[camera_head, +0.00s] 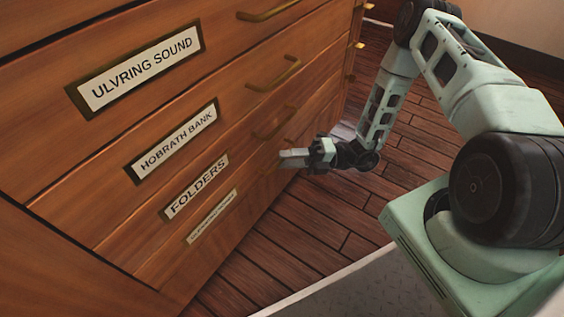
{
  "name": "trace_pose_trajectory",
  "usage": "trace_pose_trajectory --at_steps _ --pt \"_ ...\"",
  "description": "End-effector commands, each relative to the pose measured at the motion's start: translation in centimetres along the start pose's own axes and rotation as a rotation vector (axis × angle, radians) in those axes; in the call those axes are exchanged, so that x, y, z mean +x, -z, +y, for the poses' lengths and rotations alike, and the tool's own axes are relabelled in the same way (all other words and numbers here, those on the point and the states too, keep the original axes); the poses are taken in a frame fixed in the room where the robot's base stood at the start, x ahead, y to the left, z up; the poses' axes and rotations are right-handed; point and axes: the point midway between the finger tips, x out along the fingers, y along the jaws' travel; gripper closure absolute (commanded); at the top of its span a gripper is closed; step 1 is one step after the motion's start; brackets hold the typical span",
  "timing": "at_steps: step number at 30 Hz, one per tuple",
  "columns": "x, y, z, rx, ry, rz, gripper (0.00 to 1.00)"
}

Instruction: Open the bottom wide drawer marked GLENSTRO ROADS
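The bottom wide drawer (215,233) is the lowest front in the wooden chest and looks shut. Its small label (211,216) is too small and slanted to read. A brass handle (268,163) sits low on the chest, partly behind my gripper (284,158). My gripper reaches in from the right, with its pale fingers pointing left at this handle. They look at or very near it; I cannot tell whether they touch it. The finger gap is too small to make out.
Above are drawers labelled FOLDERS (196,187), HOBRATH BANK (178,139) and ULVRING SOUND (135,72), all looking shut. Their brass handles (274,76) stick out above my gripper. Bare plank floor (320,215) lies in front of the chest.

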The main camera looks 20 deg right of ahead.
Motion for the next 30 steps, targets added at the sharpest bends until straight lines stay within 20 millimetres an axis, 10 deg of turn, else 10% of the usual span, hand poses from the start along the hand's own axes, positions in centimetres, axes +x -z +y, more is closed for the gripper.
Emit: trace_pose_trajectory --at_steps 15,19,30 --pt "2.0 0.0 0.0 0.000 0.000 0.000 0.68" --pt "1.9 0.0 0.0 0.000 0.000 -0.001 1.00" --pt "1.3 0.6 0.3 0.002 0.000 -0.002 1.00"
